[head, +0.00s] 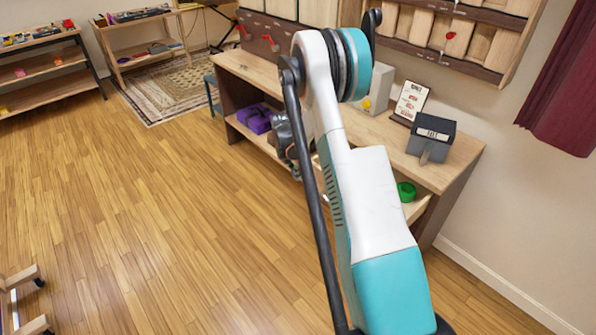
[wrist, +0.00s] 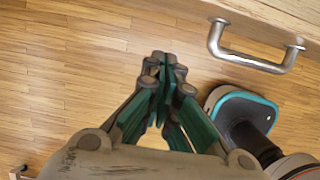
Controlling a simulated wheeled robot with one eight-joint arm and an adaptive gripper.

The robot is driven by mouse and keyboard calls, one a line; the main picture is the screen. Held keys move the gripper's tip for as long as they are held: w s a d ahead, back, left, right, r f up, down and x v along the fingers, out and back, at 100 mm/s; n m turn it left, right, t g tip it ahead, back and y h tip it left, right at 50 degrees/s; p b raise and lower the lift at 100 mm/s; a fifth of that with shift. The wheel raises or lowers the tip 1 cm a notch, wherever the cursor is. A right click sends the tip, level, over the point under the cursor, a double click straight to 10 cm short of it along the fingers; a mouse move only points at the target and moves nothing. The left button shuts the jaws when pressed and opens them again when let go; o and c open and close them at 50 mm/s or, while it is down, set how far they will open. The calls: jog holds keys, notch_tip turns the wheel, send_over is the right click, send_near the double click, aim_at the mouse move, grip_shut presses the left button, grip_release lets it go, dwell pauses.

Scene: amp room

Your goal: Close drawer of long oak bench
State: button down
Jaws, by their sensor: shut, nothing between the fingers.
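The long oak bench (head: 455,170) runs along the wall in the head view, with an oak top and dark side panels. My arm hides its middle front. In the wrist view, a wooden front (wrist: 285,14) with a silver bar handle (wrist: 252,60) shows at the upper right. How far the drawer stands out cannot be told. My gripper (wrist: 165,62) is shut and empty, left of the handle and apart from it in the picture. In the head view, part of my gripper's dark body (head: 284,136) shows beside the bench front, its fingertips unclear.
A purple item (head: 258,119) and a green container (head: 406,191) sit low in the bench. A dark sign box (head: 432,138) and a framed card (head: 411,101) stand on top. Wooden floor (head: 130,220) is clear to the left. Shelves (head: 45,70) stand at the far left.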

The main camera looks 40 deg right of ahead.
jog(key=shift+w+d+f+b, duration=0.2)
jog(key=shift+d+f+b, duration=1.4)
jog(key=shift+d+f, duration=1.15)
